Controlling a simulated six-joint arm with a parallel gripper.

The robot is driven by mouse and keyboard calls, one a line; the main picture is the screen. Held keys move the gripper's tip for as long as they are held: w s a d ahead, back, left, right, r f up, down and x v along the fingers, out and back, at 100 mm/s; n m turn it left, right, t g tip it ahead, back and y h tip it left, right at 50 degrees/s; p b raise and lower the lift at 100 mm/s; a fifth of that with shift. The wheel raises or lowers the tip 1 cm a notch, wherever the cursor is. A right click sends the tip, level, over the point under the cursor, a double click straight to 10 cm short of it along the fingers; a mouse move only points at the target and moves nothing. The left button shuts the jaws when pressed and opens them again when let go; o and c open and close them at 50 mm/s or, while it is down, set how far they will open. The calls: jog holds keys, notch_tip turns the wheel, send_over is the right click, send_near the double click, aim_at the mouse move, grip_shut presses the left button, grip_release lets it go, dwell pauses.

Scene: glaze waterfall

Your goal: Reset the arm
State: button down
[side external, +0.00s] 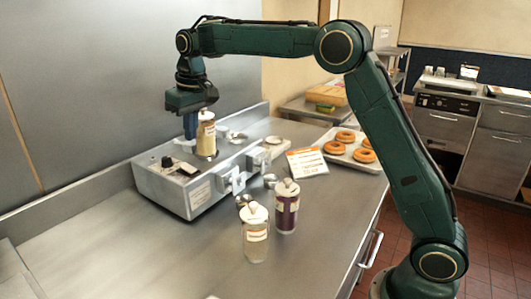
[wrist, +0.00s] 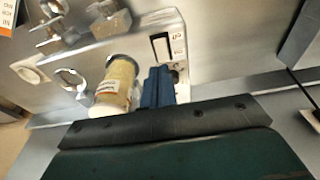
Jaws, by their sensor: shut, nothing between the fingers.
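My gripper (side external: 190,126) hangs pointing down over the left part of the metal dispenser machine (side external: 160,187). Its blue fingers are together with nothing between them. In the wrist view the shut fingers (wrist: 158,85) are beside a jar of pale yellow contents (wrist: 118,85). That jar (side external: 206,138) stands upright in the machine, just right of my gripper in the side view. I cannot tell whether the fingers touch it. A rocker switch (wrist: 160,46) on the machine shows near the fingers in the wrist view.
A purple-filled jar (side external: 287,207) and a pale-filled jar (side external: 255,240) stand on the steel counter (side external: 150,262) in front of the machine. A tray (side external: 374,166) of several donuts and a printed card (side external: 306,161) are to the right. The counter's front left is clear.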

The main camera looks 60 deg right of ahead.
jog(key=s+d+r+t, duration=0.1)
jog(key=s+r, duration=0.2)
jog(key=s, duration=0.6)
jog(key=s+r+t, duration=0.1)
jog(key=s+r, duration=0.2)
jog(key=s, duration=0.7)
jog(key=s+f, duration=0.3)
jog(key=s, duration=0.6)
jog(key=s+d+f+t, duration=0.1)
jog(key=s+f, duration=0.3)
jog(key=s, duration=0.5)
jog(key=shift+s+f+t, duration=0.3)
jog(key=shift+s, duration=0.05)
